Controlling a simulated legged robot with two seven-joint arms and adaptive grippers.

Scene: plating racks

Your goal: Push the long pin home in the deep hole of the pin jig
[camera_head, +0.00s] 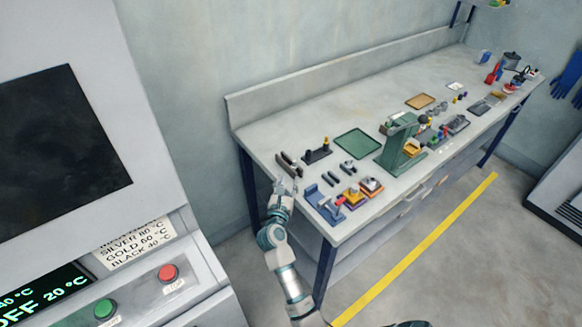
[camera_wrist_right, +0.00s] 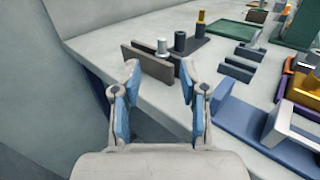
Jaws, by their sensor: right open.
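My right gripper (camera_head: 284,187) is at the near left end of the bench. In the right wrist view its two fingers (camera_wrist_right: 159,72) are spread wide with nothing between them. Just beyond the fingertips is a pair of upright brown-grey plates (camera_wrist_right: 147,64), also in the head view (camera_head: 288,164). A silver-topped pin (camera_wrist_right: 162,46) shows above the plates; its lower part is hidden. Behind is a black base (camera_head: 316,155) with a dark post (camera_wrist_right: 180,41) and a gold-topped post (camera_wrist_right: 200,27). I cannot tell which piece is the pin jig; no hole shows. My left gripper is not in view.
A blue fixture (camera_head: 322,200) stands close to the right of the gripper, with orange and purple blocks (camera_head: 353,197) beside it. A green tray (camera_head: 358,145) and a green press (camera_head: 398,145) are further along the bench. A grey machine (camera_head: 150,225) stands at left.

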